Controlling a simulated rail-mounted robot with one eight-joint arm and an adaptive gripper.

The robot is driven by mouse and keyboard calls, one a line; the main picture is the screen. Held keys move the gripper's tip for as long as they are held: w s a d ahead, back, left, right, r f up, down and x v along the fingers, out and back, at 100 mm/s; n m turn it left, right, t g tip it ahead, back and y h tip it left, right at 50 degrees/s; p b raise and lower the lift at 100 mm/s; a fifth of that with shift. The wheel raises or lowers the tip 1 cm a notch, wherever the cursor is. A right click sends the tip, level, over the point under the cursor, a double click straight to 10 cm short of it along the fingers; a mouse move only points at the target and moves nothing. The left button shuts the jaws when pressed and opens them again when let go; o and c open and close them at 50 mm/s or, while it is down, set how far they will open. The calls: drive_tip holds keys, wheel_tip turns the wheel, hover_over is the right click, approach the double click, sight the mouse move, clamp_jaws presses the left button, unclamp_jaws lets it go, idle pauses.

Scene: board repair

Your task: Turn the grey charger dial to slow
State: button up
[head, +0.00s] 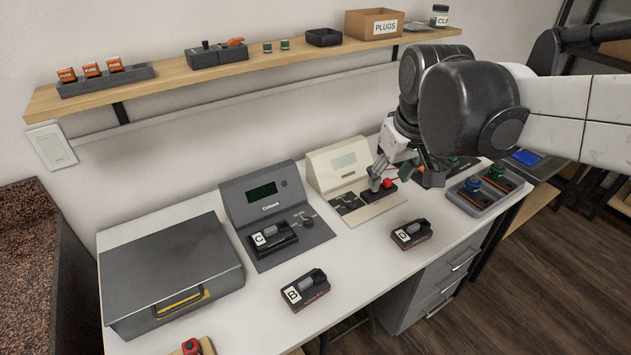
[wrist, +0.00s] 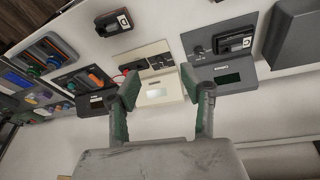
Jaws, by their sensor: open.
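The grey charger (head: 262,192) stands on the white bench, left of the cream charger, with a dark display. A battery marked C (head: 272,238) sits in its bay. Its small dark dial (head: 307,222) is right of that battery; its setting is too small to read. In the wrist view the grey charger (wrist: 222,80) is right of my fingers, its dial (wrist: 199,49) beside the battery. My gripper (head: 383,178) is in front of the cream charger (head: 338,165), to the right of the grey charger. In the wrist view my gripper (wrist: 160,84) is open and empty.
Batteries B (head: 305,290) and D (head: 411,233) lie on the bench in front of the chargers. A grey case (head: 170,270) stands at the left. A grey tray (head: 480,196) with coloured parts is at the right. A wooden shelf (head: 250,72) runs above the bench.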

drive_tip(key=w+a+f+n+g+b, duration=0.1)
drive_tip(key=w+a+f+n+g, duration=0.15)
drive_tip(key=w+a+f, duration=0.4)
drive_tip(key=n+g, duration=0.1)
drive_tip(key=n, duration=0.2)
approach(309, 220)
drive_tip(key=shift+h, duration=0.4)
drive_tip(key=f+b, duration=0.1)
drive_tip(key=f, duration=0.2)
drive_tip(key=f+b, duration=0.1)
drive_tip(key=f, duration=0.5)
drive_tip(key=shift+w+a+f+b, duration=0.15)
drive_tip(key=shift+a+b, duration=0.2)
drive_tip(key=shift+b, duration=0.05)
clamp_jaws()
